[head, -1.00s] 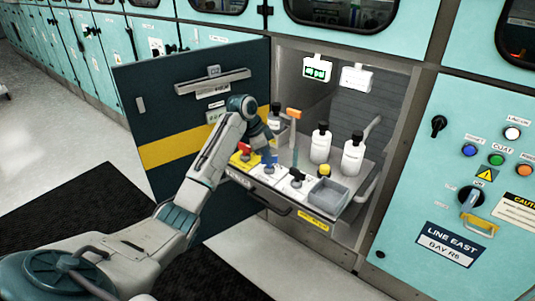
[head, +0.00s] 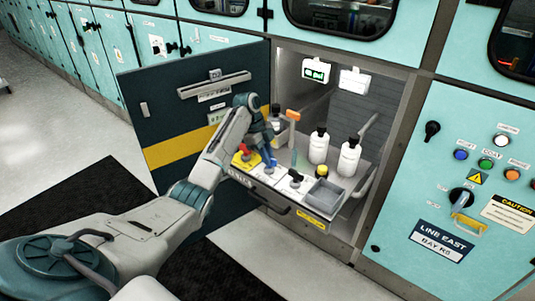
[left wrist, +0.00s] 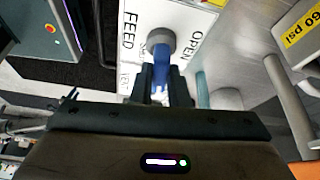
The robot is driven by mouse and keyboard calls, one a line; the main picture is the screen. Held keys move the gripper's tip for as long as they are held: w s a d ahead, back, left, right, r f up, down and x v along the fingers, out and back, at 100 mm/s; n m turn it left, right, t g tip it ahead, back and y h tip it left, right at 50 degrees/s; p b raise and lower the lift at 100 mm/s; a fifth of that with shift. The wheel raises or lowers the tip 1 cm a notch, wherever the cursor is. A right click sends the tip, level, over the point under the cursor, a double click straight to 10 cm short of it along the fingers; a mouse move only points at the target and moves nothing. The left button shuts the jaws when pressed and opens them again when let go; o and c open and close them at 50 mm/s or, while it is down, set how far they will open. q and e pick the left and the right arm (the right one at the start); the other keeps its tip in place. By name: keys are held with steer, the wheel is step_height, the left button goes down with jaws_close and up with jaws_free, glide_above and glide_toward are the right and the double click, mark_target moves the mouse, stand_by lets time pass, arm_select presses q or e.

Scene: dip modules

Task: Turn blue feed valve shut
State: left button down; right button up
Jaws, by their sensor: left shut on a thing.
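The blue feed valve (head: 268,161) sits on the pulled-out white shelf panel, between a red valve on a yellow plate and a black one. In the left wrist view its blue lever (left wrist: 165,72) runs from a round grey hub down between my fingers. The white plate (left wrist: 135,14) around it reads FEED at left and OPEN at right; smaller print by the hub is unclear. My left gripper (left wrist: 162,88) is shut on the blue lever. In the head view my left gripper (head: 266,136) comes down over the valve, partly hiding it. My right gripper is not in view.
The red valve (head: 245,152) and black valve (head: 295,178) stand close on either side. White bottles (head: 318,146), an orange-topped item (head: 293,116) and a grey bin (head: 324,193) are on the shelf. The open dark door (head: 165,125) stands left of my forearm.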

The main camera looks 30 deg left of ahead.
arm_select(q)
steer(key=shift+m+g, duration=0.4)
steer(key=shift+m, duration=0.5)
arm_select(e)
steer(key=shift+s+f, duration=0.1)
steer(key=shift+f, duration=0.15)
arm_select(q)
steer(key=c, duration=1.4)
jaws_free()
steer(key=shift+r, duration=0.1)
